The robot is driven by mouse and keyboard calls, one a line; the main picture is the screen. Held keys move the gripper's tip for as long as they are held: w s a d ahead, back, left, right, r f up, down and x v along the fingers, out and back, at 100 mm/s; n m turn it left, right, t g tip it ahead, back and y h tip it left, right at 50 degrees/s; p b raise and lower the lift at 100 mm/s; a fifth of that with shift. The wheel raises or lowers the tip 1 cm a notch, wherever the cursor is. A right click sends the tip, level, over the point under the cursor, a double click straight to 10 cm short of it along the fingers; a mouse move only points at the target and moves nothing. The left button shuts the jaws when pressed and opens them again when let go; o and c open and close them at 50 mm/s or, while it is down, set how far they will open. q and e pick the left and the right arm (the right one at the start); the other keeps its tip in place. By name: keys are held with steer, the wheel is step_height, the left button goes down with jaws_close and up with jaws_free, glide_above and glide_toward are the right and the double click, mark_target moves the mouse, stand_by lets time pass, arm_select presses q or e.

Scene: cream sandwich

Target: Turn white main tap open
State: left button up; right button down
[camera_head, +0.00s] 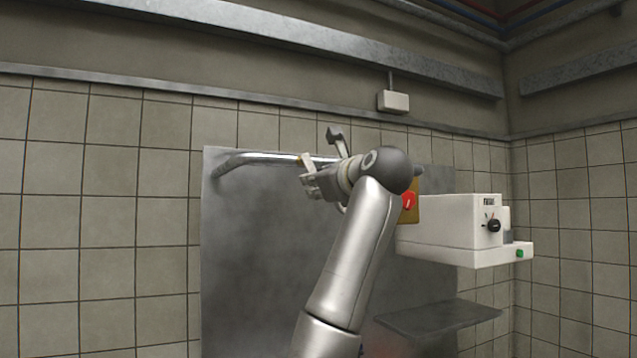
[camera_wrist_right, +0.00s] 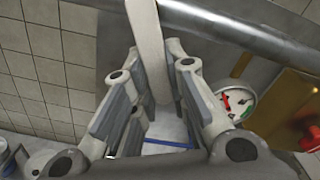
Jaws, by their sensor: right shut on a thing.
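The white main tap shows in the right wrist view as a long pale lever (camera_wrist_right: 149,45) running between my gripper's fingers, beside a metal pipe. In the head view a small cream part of it (camera_head: 306,160) shows at the pipe, beside my gripper. My right gripper (camera_head: 322,168) is at the pipe and shut on the lever; in the wrist view its fingers (camera_wrist_right: 155,95) lie on both sides of it. The gripper and wrist hide much of the tap in the head view. My left gripper is not in view.
The metal pipe (camera_head: 258,158) runs along a grey wall panel (camera_head: 245,260). Right of my wrist are a yellow plate with a red knob (camera_head: 409,202) and a white machine (camera_head: 450,222) with a black dial. A round gauge (camera_wrist_right: 236,102) sits near the gripper. A dark shelf (camera_head: 440,317) is below.

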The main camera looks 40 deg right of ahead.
steer(key=shift+w+a+f+m, duration=0.2)
steer(key=shift+a+m, duration=0.3)
steer(key=shift+m, duration=0.4)
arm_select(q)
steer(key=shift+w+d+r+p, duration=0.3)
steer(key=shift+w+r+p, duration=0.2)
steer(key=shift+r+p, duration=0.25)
arm_select(e)
steer(key=m, duration=0.1)
steer(key=a+m, duration=0.1)
steer(key=m, duration=0.1)
steer(key=shift+w+a+f+m, duration=0.1)
steer(key=shift+a+f+m, duration=0.1)
steer(key=shift+m, duration=0.1)
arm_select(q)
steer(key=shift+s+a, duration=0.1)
arm_select(e)
steer(key=c, duration=1.4)
jaws_free()
steer(key=shift+r, duration=0.1)
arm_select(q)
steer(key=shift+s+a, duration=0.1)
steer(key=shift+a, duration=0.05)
